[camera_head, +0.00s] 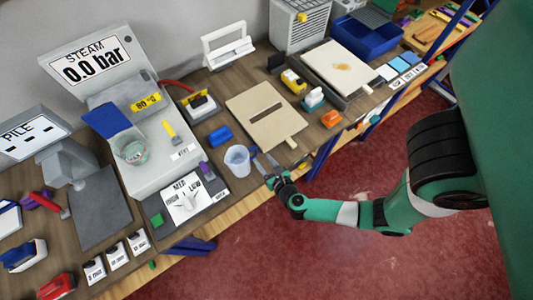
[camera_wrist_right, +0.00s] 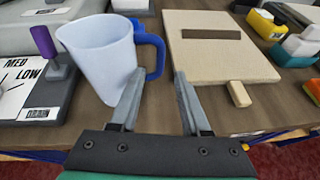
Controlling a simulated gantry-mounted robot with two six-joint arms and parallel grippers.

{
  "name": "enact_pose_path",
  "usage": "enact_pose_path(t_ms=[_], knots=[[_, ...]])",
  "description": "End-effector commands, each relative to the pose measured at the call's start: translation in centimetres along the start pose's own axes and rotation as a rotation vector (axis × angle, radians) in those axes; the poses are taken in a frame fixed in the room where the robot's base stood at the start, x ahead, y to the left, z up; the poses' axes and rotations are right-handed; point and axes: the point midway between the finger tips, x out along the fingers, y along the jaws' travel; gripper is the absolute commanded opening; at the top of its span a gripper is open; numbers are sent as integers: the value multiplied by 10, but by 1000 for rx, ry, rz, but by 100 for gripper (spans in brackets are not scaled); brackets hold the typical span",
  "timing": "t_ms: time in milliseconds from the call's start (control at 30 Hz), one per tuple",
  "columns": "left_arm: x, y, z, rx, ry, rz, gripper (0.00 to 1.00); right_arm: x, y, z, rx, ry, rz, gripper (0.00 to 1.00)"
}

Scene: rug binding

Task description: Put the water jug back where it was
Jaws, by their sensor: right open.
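The water jug (camera_head: 236,161) is a translucent whitish jug with a blue handle. It stands upright on the wooden bench near the front edge, right of the dial panel. In the right wrist view the jug (camera_wrist_right: 98,62) is at the upper left, its blue handle (camera_wrist_right: 157,52) on its right side. My right gripper (camera_head: 265,165) is open just right of the jug. In the wrist view the open jaws (camera_wrist_right: 158,88) are empty, with the left finger overlapping the jug's lower right side; I cannot tell if they touch. My left gripper is not in view.
A beige board with a slot (camera_head: 262,108) lies just behind and right of the jug. The dial panel (camera_head: 190,200) with a purple lever (camera_head: 205,169) is close on the left. A blue block (camera_head: 220,136) lies behind the jug. The bench's front edge is near.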

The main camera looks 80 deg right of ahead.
Motion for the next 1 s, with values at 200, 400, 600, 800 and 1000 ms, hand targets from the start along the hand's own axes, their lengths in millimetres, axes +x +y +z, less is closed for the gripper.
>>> enact_pose_path(t_ms=[200, 400, 600, 800, 1000], knots=[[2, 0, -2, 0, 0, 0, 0, -24, 1, 0, 0, 1, 2, 47], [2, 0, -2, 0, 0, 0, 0, -27, 0, -1, 2, 1, -1, 47], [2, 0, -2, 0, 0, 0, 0, -26, 0, 0, 2, 0, -1, 47], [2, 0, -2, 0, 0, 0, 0, -22, 36, 33, -34, -85, 81, 47], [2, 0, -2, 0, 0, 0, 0, -48, 165, 186, -265, -531, 335, 47]])
